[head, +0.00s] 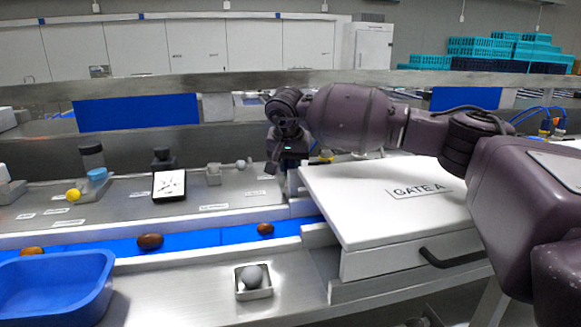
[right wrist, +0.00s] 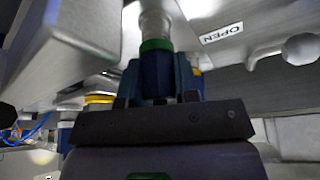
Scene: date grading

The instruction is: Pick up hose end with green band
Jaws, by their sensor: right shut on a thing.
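The hose end with green band (right wrist: 155,46) stands between the fingers of my right gripper (right wrist: 157,82) in the right wrist view. The gripper is shut on it, with the green band just beyond the fingertips and a pale metal fitting past the band. In the head view my right gripper (head: 286,168) is at the back left corner of the white gate box; the hose end cannot be made out there. My left gripper is not in view.
A yellow-banded fitting (right wrist: 98,101) is close by on the left in the wrist view. The white GATE A box (head: 375,205) lies under my right arm. A blue belt (head: 205,238) carries several brown dates, and a blue bin (head: 100,262) is at front left.

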